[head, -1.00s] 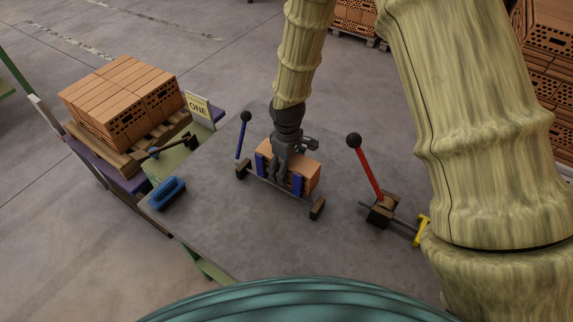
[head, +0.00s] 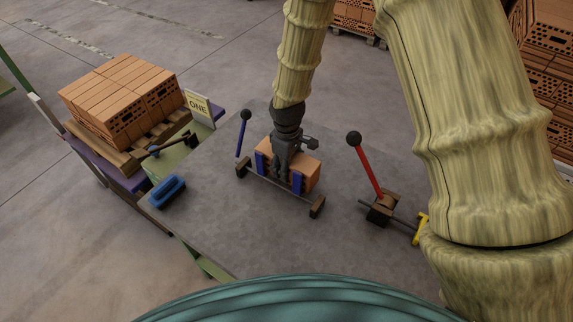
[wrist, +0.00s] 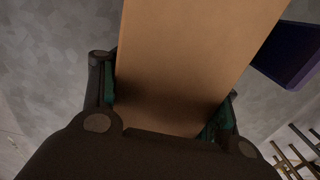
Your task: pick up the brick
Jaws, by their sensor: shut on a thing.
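The orange brick (head: 313,172) sits on the grey table between blue uprights of a small rack. My gripper (head: 281,172) reaches down onto it from above, with its fingers over the brick's near side. In the wrist view the brick (wrist: 190,60) fills the middle, with a gripper finger against each side, so my gripper (wrist: 165,110) is shut on it. The brick's underside is hidden, and I cannot tell whether it touches the table.
A rack (head: 275,190) with blue uprights and a bar surrounds the brick. A blue-handled lever (head: 241,138) stands left, a red lever (head: 368,172) right. A blue brush (head: 167,191) lies on the grey table (head: 250,235). Stacked bricks (head: 122,95) stand on a pallet at left.

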